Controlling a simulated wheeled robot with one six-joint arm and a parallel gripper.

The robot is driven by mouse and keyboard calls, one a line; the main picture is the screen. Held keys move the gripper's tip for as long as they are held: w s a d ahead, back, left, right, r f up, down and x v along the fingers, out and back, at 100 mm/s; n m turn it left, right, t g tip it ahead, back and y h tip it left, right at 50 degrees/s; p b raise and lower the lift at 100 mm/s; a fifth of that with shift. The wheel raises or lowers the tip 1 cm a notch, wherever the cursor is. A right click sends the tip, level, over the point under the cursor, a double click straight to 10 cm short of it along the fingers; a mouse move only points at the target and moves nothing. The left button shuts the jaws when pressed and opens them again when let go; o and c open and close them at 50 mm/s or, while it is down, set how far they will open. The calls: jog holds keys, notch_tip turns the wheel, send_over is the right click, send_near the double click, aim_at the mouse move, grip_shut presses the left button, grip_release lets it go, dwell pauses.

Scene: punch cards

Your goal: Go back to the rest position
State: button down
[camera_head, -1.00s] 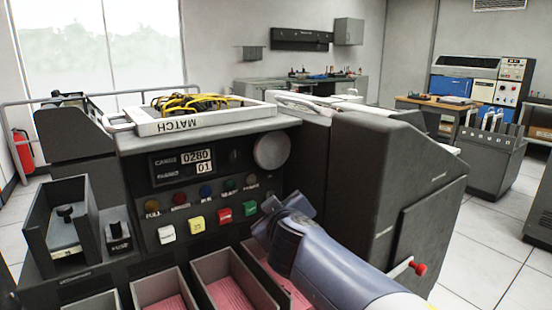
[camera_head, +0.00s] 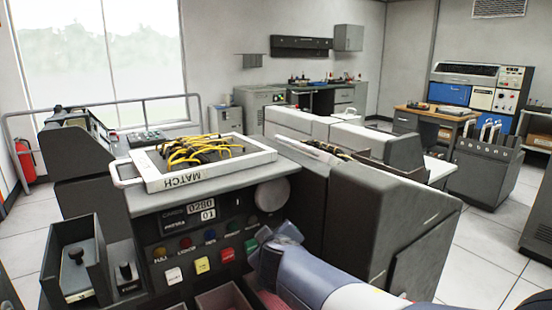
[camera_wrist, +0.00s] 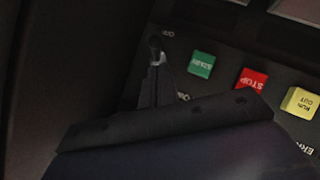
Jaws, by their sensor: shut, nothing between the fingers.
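My gripper (camera_head: 270,238) is at the front panel of the dark card machine (camera_head: 345,205), at the right end of its row of buttons. My arm reaches up to it from the bottom right. In the wrist view my gripper (camera_wrist: 157,75) is a narrow dark shape with its fingers together and nothing between them. A green button (camera_wrist: 202,64), a red STOP button (camera_wrist: 251,80) and a yellow RUN OUT button (camera_wrist: 301,102) lie just right of it. I cannot tell whether the gripper touches the panel.
A MATCH frame (camera_head: 205,178) with yellow wires lies on top of the machine. A counter (camera_head: 201,209) reads 0280 and 01. An open dark bin (camera_head: 72,257) stands at the left. The tiled floor (camera_head: 495,240) at the right is clear.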

jog(key=shift+w+a+r+g+h+p, duration=0.15)
jog(key=shift+w+r+g+h+p, duration=0.3)
jog(key=shift+p, duration=2.85)
jog(key=r+g+p, duration=0.1)
jog(key=p, duration=0.4)
jog(key=shift+w+n, duration=0.1)
jog(key=shift+n, duration=0.3)
jog(key=g+p, duration=0.1)
jog(key=p, duration=0.4)
jog(key=shift+r+h, duration=0.25)
jog(key=shift+r, duration=0.15)
jog(key=r+p, duration=0.1)
jog(key=p, duration=0.4)
jog(key=shift+s+n+g, duration=0.3)
jog(key=shift+g, duration=0.05)
jog(key=shift+p+v, duration=0.6)
jog(key=shift+v, duration=2.25)
jog(key=shift+f, duration=0.15)
jog(key=b+x, duration=0.6)
jog(key=x, duration=0.1)
jog(key=shift+s+f, duration=0.2)
jog(key=shift+f, duration=0.1)
